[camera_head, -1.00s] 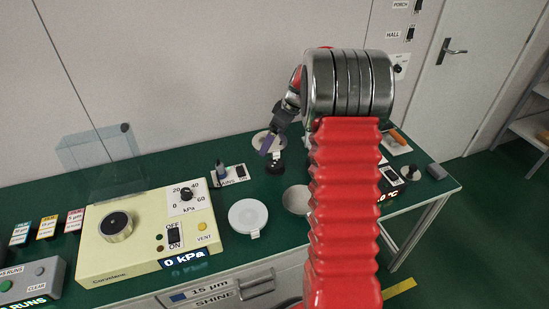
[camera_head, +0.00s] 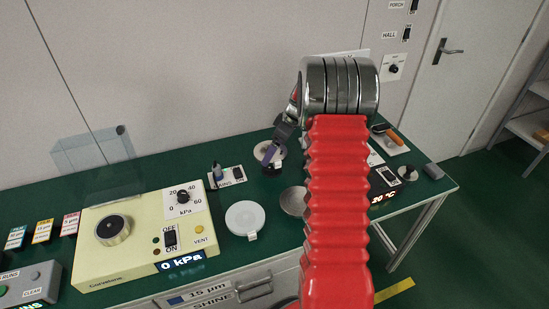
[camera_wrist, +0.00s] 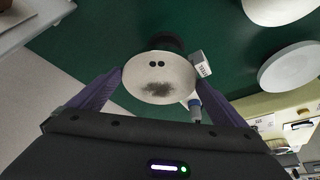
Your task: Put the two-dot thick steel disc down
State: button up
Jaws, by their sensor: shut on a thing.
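The two-dot steel disc (camera_wrist: 158,78) is pale and round, with two dark dots and a dark smudge on its face in the wrist view. My gripper (camera_wrist: 155,86) is shut on it, its purple fingers at either side of the disc. In the head view, the gripper (camera_head: 271,154) holds the disc (camera_head: 262,148) over the green bench, close above a small black round object (camera_head: 273,169). The disc partly hides this object, and I cannot tell whether they touch.
A white round plate (camera_head: 246,217) lies in front, with a grey round dish (camera_head: 293,201) beside it, partly behind my red arm. A cream vacuum console (camera_head: 140,240) stands at left. A small switch box (camera_head: 229,176) is left of the gripper. Tools lie at the bench's right end.

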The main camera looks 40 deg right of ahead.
aim_at(277, 153)
jog(key=shift+f, duration=0.25)
jog(key=shift+f, duration=0.1)
jog(key=shift+f, duration=1.8)
jog(key=o, duration=1.1)
jog(key=shift+f, duration=0.1)
jog(key=v, duration=1.2)
